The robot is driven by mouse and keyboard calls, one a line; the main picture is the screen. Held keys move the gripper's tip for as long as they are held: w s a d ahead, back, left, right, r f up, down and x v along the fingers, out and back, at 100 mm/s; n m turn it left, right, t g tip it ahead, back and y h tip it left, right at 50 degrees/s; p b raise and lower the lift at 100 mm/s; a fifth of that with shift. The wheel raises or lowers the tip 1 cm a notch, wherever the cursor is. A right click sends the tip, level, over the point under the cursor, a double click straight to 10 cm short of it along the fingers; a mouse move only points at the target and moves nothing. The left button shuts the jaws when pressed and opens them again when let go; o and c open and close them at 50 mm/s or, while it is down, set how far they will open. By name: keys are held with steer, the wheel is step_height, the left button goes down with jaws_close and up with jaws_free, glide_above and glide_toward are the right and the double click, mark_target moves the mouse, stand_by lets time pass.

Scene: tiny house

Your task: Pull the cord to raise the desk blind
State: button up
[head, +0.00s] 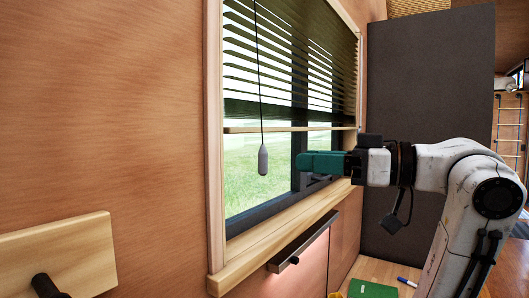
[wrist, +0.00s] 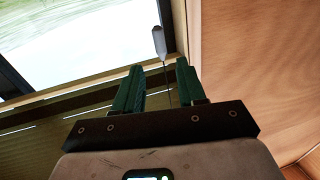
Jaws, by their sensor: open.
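The desk blind (head: 275,60) has dark green slats and hangs over the upper part of the window, with its pale bottom rail (head: 290,128) partway down. A thin dark cord (head: 259,95) hangs in front of it and ends in a grey pull (head: 263,160). My gripper (head: 300,161) has green fingers and is open, right of the pull at about its height, with a visible gap between them. In the wrist view, the pull (wrist: 159,42) shows just beyond the open fingertips (wrist: 158,72), and the cord lines up between the fingers. Nothing is held.
The window has a wooden frame and sill (head: 262,245), with a dark bar (head: 298,250) below it. A dark grey panel (head: 425,85) stands behind my arm. A green item (head: 372,289) and a pen (head: 407,282) lie on the wooden surface below. A wooden board (head: 60,255) is at lower left.

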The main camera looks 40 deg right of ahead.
mark_target(263, 158)
steer(key=p+x, duration=0.2)
steer(key=x, duration=0.7)
steer(key=shift+w+a, duration=0.2)
steer(key=shift+w, duration=0.1)
steer(key=shift+c, duration=0.3)
jaws_close()
